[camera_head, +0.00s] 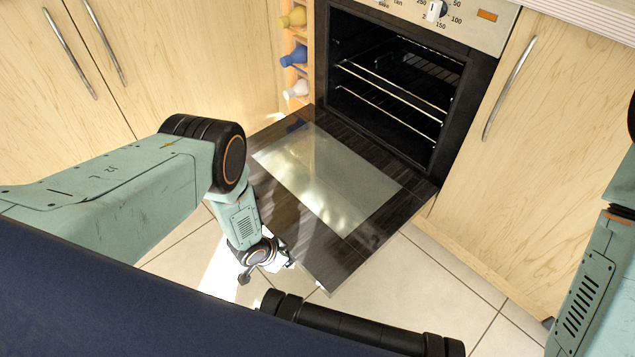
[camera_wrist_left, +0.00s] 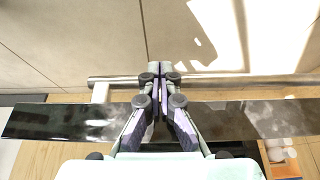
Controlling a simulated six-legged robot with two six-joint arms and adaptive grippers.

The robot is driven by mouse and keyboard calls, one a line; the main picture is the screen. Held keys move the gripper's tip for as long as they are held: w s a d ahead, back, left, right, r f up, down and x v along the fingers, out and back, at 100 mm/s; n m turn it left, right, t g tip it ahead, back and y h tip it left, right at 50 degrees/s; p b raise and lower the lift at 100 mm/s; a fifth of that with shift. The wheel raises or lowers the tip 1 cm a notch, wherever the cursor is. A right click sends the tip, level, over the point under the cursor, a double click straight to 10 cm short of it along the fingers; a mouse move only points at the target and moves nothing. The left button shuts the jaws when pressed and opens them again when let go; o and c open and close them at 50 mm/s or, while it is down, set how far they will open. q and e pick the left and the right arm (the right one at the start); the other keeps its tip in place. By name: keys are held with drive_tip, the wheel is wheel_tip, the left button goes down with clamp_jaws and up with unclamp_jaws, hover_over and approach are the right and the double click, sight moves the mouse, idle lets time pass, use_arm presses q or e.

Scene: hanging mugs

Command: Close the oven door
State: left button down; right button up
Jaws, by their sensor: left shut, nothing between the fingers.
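The oven door (camera_head: 325,179) is open, dropped down in front of the oven (camera_head: 395,80), with its glass panel facing up. My left gripper (camera_head: 283,262) is at the door's outer edge, near its front left corner. In the left wrist view the left fingers (camera_wrist_left: 160,72) are shut together with nothing between them. They cross in front of the dark door edge (camera_wrist_left: 60,121) and the metal handle bar (camera_wrist_left: 225,82). I cannot tell whether they touch either one. My right arm shows at the right edge of the head view, but its gripper is out of view.
Wooden cabinets flank the oven, with a bar handle (camera_head: 509,88) on the right one. A rack with bottles (camera_head: 294,57) stands left of the oven. Racks (camera_head: 392,88) sit inside the oven. The tiled floor (camera_head: 425,290) in front and to the right is clear.

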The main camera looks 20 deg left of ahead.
use_arm(q)
drive_tip(key=shift+r, duration=0.15)
idle(0.5)
drive_tip(key=shift+r+p, duration=0.3)
drive_tip(key=shift+p, duration=0.1)
drive_tip(key=r+p, duration=0.3)
drive_tip(key=r, duration=0.1)
drive_tip(key=w+r+p, duration=0.1)
drive_tip(key=r+p, duration=0.2)
drive_tip(key=r, duration=0.1)
drive_tip(key=r+p, duration=0.3)
drive_tip(key=r, duration=0.2)
drive_tip(key=shift+w+d, duration=0.3)
drive_tip(key=shift+d, duration=0.1)
drive_tip(key=w+d+r+p, duration=0.1)
drive_tip(key=w+r+p, duration=0.1)
drive_tip(key=r, duration=0.4)
drive_tip(key=w+d+r+p, duration=0.1)
drive_tip(key=w+r+p, duration=0.1)
drive_tip(key=r, duration=0.4)
drive_tip(key=shift+w+d+p, duration=0.25)
drive_tip(key=shift+d+p, duration=0.1)
drive_tip(key=shift+p, duration=0.55)
drive_tip(key=shift+r, duration=0.15)
